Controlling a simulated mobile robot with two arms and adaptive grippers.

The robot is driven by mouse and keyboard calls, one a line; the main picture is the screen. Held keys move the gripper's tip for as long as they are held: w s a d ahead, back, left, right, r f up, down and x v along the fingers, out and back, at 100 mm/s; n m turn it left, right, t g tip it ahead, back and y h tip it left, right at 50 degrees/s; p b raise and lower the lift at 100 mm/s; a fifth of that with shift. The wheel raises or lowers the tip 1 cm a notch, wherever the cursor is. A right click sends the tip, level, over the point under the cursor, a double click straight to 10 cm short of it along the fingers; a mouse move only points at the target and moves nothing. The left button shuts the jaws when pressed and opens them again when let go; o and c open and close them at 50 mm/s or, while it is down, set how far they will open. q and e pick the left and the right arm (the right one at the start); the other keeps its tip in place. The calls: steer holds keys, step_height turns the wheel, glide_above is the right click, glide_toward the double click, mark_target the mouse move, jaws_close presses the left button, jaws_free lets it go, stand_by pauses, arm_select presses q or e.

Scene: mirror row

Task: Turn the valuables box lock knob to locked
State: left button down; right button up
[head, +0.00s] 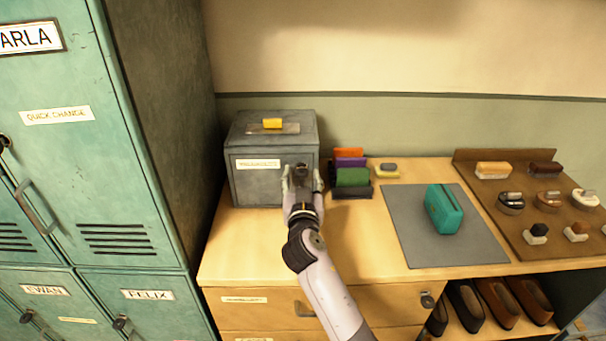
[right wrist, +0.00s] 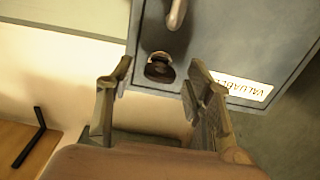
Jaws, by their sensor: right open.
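The valuables box (head: 257,184) is a grey metal box with a white label, standing on the left end of the wooden counter. In the right wrist view its grey front (right wrist: 212,40) shows tilted, with the label upside down. A dark round lock knob (right wrist: 160,69) with a pale rim sits on that front, near a curved handle (right wrist: 177,14). My right gripper (head: 303,179) is at the right part of the box front, partly covering it. In the wrist view its open fingers (right wrist: 160,78) stand either side of the knob, apart from it. My left gripper is out of view.
A dark rack with coloured cards (head: 351,178) stands close right of the box. A yellow block (head: 272,123) lies on the box top. Teal lockers (head: 80,150) stand left. A grey mat (head: 420,245) with a teal case (head: 443,209) and a brush board (head: 520,215) lie right.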

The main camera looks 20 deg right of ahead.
steer(key=shift+c, duration=0.3)
steer(key=shift+s, duration=0.1)
steer(key=shift+c, duration=0.7)
steer(key=c, duration=0.4)
jaws_close()
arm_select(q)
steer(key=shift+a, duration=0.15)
